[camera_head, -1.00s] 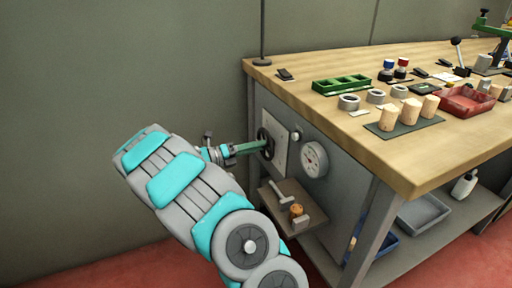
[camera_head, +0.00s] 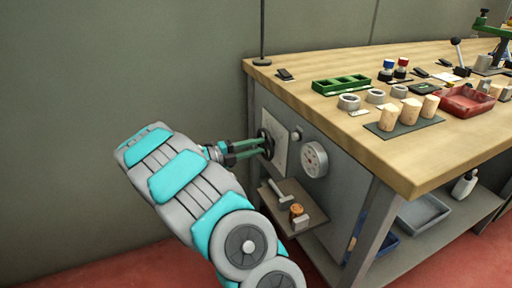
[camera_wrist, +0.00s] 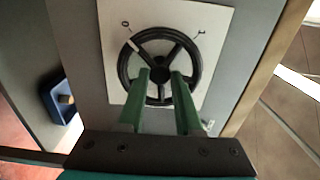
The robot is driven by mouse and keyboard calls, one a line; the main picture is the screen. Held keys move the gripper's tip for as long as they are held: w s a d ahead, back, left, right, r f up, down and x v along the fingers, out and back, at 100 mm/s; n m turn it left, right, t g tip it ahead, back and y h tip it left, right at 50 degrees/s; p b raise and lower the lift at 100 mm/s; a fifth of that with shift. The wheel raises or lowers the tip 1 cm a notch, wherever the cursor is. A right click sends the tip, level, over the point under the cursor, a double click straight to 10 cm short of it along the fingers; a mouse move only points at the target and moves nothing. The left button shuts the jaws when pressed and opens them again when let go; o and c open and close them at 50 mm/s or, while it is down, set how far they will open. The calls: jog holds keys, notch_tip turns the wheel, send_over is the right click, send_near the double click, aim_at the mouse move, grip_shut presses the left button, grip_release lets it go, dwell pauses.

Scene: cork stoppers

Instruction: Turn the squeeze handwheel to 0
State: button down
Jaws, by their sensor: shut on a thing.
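The black spoked handwheel (camera_head: 266,144) sits on a pale plate (camera_head: 281,142) on the end panel of the workbench. In the wrist view the handwheel (camera_wrist: 161,42) faces me, with a "0" mark at the plate's upper left and another mark at upper right. A small light mark shows on the rim's upper left, near the 0. My gripper (camera_wrist: 159,84) has its two green fingers at the lower half of the wheel, one each side of the lower spoke, shut on the wheel. The fingers hide parts of the lower rim. My gripper also shows in the head view (camera_head: 262,147).
A round dial gauge (camera_head: 314,159) is right of the plate. The wooden benchtop (camera_head: 330,98) carries corks, rings and trays. Open floor lies left of the bench.

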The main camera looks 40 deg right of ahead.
jog(key=shift+f, duration=0.1)
jog(key=c, duration=0.9)
grip_release()
jog(key=shift+o, duration=0.2)
jog(key=shift+a, duration=0.1)
jog(key=v, duration=0.7)
jog(key=shift+a, duration=0.35)
